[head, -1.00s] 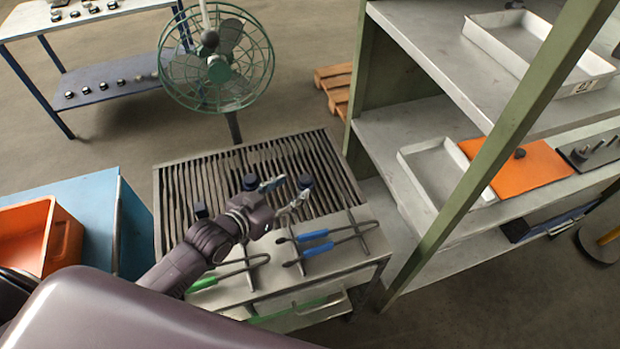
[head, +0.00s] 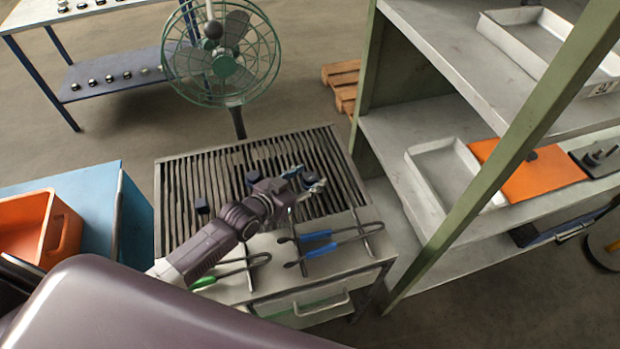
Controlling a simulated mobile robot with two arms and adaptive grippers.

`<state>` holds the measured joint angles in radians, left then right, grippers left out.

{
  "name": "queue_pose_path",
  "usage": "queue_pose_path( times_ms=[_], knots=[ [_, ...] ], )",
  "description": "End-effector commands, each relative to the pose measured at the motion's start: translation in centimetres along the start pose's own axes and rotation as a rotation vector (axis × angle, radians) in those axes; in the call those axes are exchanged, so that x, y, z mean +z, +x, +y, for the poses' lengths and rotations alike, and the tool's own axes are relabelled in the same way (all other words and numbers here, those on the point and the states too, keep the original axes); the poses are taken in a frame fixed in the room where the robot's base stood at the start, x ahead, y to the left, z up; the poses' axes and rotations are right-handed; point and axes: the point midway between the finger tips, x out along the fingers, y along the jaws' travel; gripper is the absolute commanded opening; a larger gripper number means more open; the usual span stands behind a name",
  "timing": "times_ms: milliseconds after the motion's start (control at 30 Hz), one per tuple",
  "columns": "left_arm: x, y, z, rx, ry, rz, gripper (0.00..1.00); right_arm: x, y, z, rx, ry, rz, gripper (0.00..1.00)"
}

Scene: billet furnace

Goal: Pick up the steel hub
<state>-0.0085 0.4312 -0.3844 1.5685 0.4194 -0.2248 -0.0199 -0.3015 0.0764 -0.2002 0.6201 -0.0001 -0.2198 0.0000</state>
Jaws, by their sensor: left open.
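Small dark steel hubs stand on the slatted grate of the cooling table (head: 170,185). One hub (head: 201,206) is at the left and one hub (head: 252,178) is near the middle. A third hub, at the right of the grate, is mostly hidden by my left gripper (head: 308,182). The gripper is open, its fingers pointing right, at or just above that hub. I cannot tell whether the fingers are around it or touching it. My right gripper is not in view.
Blue-handled tongs (head: 318,236) and green-handled tongs (head: 205,281) lie at the table's front. A green fan (head: 225,65) stands behind. A shelf rack (head: 400,130) with a green post is close on the right. An orange bin (head: 35,225) is at left.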

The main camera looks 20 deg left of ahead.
Motion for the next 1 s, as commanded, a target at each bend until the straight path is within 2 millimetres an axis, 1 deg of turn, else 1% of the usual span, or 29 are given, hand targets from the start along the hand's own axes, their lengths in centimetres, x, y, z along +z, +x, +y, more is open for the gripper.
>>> queue_pose_path(
  times_ms=[100,367,700,800,1000],
  knots=[
    [-0.02,0.74,0.06,0.001,0.0,0.0,0.47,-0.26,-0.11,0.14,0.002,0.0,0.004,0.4],
    [0.04,0.84,0.06,0.001,0.0,0.0,0.47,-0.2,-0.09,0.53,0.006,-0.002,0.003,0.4],
    [0.14,0.82,0.05,0.001,0.001,-0.002,0.1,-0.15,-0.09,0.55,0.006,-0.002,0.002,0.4],
    [0.23,0.81,0.06,0.001,0.0,-0.004,0.0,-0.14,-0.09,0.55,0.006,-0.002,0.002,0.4],
    [0.12,0.81,0.06,0.001,0.001,-0.002,0.0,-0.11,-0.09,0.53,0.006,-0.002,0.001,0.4]
  ],
)
